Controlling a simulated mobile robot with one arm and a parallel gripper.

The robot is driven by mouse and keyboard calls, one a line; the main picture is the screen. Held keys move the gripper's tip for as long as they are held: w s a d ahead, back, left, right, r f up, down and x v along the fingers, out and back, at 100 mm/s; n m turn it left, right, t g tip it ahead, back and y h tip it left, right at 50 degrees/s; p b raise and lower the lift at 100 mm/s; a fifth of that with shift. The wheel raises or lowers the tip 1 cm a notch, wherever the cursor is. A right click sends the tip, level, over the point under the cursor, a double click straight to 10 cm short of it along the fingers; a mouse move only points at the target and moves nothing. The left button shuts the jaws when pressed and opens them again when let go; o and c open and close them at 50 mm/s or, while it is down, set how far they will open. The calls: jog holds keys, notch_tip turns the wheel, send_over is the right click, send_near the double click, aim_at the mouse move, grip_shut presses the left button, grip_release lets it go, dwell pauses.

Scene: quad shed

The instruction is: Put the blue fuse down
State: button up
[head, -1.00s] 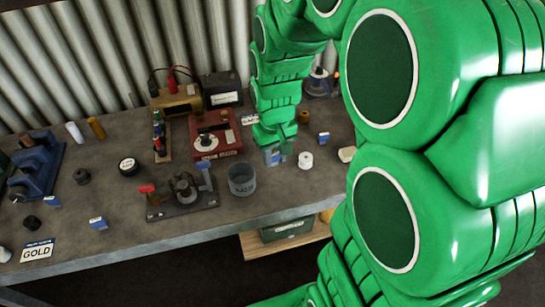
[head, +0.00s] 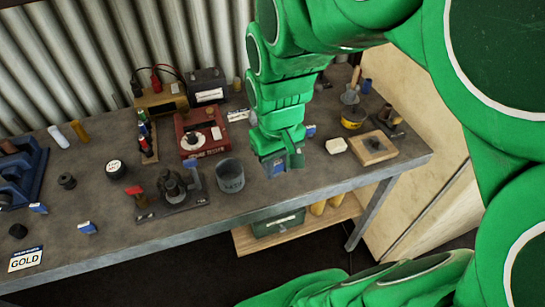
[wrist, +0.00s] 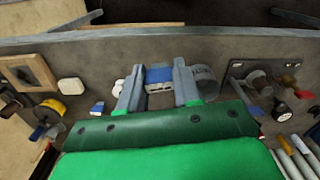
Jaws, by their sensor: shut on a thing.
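My gripper (head: 280,163) is over the bench, right of the grey cup (head: 230,176). In the wrist view my gripper (wrist: 159,88) has its two grey fingers on either side of a blue fuse (wrist: 158,75) with a white lower part. The fuse is held between them near the tips. In the head view my gripper mostly hides it. I cannot tell whether its underside touches the bench. Other blue and white pieces like it lie on the bench: one behind my gripper (head: 310,130) and two at the front left, one of them near the edge (head: 87,227).
A white block (head: 336,146), a wooden board (head: 373,148) and a yellow tin (head: 353,117) stand to the right. A vice-like tool on a dark plate (head: 172,190) is left of the cup. The bench's front edge is near. Bare bench lies around my gripper's right side.

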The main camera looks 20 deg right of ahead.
jog(key=shift+s+r, duration=0.2)
jog(key=shift+s, duration=0.35)
